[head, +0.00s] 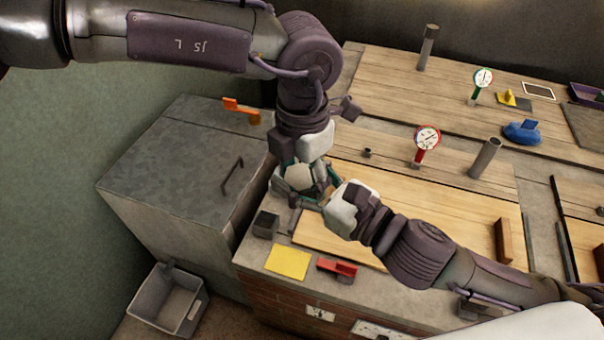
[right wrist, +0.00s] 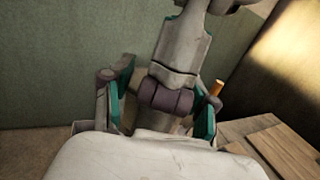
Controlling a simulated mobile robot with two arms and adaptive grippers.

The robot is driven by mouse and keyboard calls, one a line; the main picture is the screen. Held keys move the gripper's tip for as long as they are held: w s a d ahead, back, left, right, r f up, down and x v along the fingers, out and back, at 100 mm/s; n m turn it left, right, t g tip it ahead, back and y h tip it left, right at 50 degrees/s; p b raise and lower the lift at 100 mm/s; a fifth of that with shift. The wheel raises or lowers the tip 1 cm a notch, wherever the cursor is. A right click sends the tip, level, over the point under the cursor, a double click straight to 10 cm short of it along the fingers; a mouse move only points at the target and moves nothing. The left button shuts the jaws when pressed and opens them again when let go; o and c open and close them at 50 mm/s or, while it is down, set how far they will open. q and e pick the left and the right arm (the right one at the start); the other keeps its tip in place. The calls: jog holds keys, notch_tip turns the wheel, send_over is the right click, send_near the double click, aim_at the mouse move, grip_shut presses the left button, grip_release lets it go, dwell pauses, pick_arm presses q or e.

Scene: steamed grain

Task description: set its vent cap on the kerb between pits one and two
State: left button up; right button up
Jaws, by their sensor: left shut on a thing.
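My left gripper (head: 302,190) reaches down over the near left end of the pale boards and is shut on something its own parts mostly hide. I cannot make out what that thing is. My right gripper (head: 322,196) comes in from the right and meets it there. In the right wrist view the right gripper's teal-padded fingers (right wrist: 162,108) stand wide apart, with my left gripper's dark and pale parts between them. I cannot tell whether they touch. No vent cap is clearly identifiable; a small dark round fitting (head: 367,152) sits on the boards behind.
A red gauge (head: 427,138) and a grey pipe (head: 485,158) stand behind the pale boards. A dark block (head: 265,224), a yellow sheet (head: 288,262) and a red item (head: 337,268) lie at the near edge. A metal box (head: 180,155) stands left, a grey bin (head: 168,300) below.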

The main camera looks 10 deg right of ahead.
jog(key=o, duration=0.4)
jog(key=shift+c, duration=0.2)
